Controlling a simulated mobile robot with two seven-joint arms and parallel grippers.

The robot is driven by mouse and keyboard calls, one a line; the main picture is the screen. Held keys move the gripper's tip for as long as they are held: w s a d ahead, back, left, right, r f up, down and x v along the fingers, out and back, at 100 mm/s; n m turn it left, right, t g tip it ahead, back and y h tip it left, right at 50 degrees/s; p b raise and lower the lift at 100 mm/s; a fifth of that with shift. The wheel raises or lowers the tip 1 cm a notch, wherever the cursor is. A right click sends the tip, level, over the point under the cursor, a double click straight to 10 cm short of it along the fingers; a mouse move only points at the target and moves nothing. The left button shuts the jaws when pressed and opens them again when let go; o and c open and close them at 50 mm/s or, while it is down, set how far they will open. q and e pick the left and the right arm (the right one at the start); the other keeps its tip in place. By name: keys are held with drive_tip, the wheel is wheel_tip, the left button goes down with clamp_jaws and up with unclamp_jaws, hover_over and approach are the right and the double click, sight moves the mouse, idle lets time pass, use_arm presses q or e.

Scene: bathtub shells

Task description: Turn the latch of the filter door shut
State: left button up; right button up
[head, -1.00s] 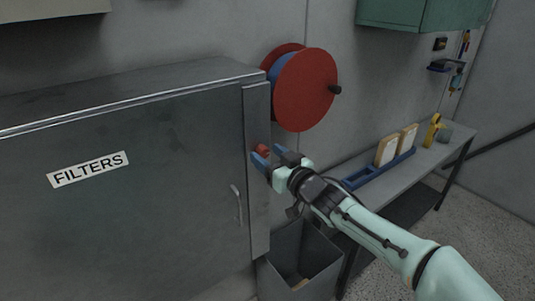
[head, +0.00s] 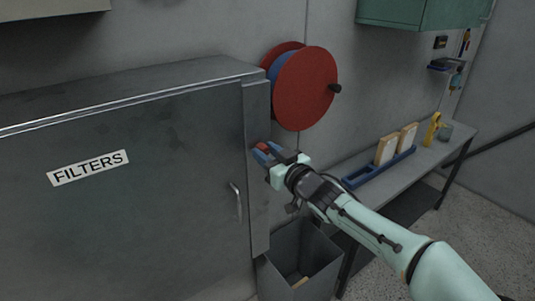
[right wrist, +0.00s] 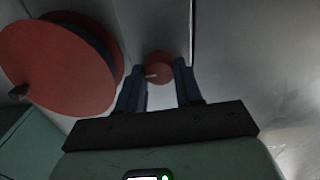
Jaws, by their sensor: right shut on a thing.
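The grey filter door (head: 120,215) with a "FILTERS" label is flush with the cabinet front, its metal handle (head: 236,203) near its right edge. The red round latch (head: 262,147) is on the strip right of the door; it also shows in the right wrist view (right wrist: 159,66), with a small pale mark on its face. My right gripper (head: 268,152) is shut on the latch, its blue fingers on either side of it and partly hiding it in the head view. The latch's exact turn is hard to read. My left gripper is not in view.
A red and blue reel (head: 305,88) is on the wall just above my right gripper. A grey open bin (head: 300,262) stands below it. A bench (head: 400,172) with a blue tray (head: 378,170) lies to the right, and a green cabinet (head: 420,14) hangs above.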

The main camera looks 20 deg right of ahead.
drive_tip(key=n, duration=0.4)
drive_tip(key=shift+f+b, duration=0.1)
drive_tip(key=shift+b, duration=0.3)
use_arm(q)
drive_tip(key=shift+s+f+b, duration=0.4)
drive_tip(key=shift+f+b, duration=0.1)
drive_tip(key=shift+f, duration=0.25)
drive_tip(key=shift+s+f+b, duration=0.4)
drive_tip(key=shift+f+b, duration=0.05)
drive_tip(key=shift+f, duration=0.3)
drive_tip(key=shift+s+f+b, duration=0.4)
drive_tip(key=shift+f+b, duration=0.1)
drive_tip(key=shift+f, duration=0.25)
use_arm(e)
drive_tip(key=shift+s+a+f+n, duration=0.1)
drive_tip(key=shift+n, duration=3.25)
drive_tip(key=shift+a+n, duration=0.1)
drive_tip(key=shift+n, duration=3.25)
drive_tip(key=o, duration=1)
drive_tip(key=shift+o, duration=0.2)
